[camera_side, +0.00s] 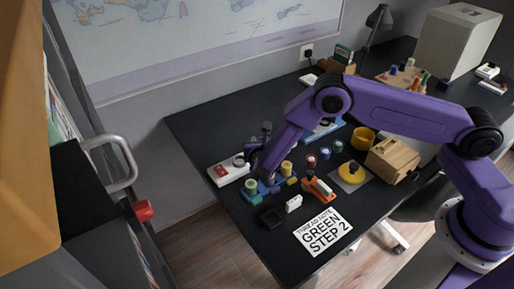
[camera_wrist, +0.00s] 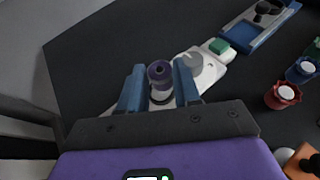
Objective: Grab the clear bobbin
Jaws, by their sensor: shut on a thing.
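My gripper (camera_side: 257,152) is above the left end of the dark desk. In the wrist view its two blue fingers (camera_wrist: 160,88) are closed on a small bobbin (camera_wrist: 159,72) that looks purple-tinted, with a hole in its top; whether it is clear plastic is hard to tell. It is held upright between the fingertips. In the side view the bobbin is too small and hidden to make out. A white device (camera_side: 226,173) with a grey disc lies close by and also shows just beyond the fingers in the wrist view (camera_wrist: 210,72).
Thread spools stand on a blue holder (camera_side: 264,187) near my gripper. A black tray (camera_side: 270,217), an orange stapler-like tool (camera_side: 319,189), several small coloured pots (camera_side: 324,153) and a wooden box (camera_side: 392,158) lie rightward. A note reads "THREAD NOTE GREEN STEP 2" (camera_side: 323,232).

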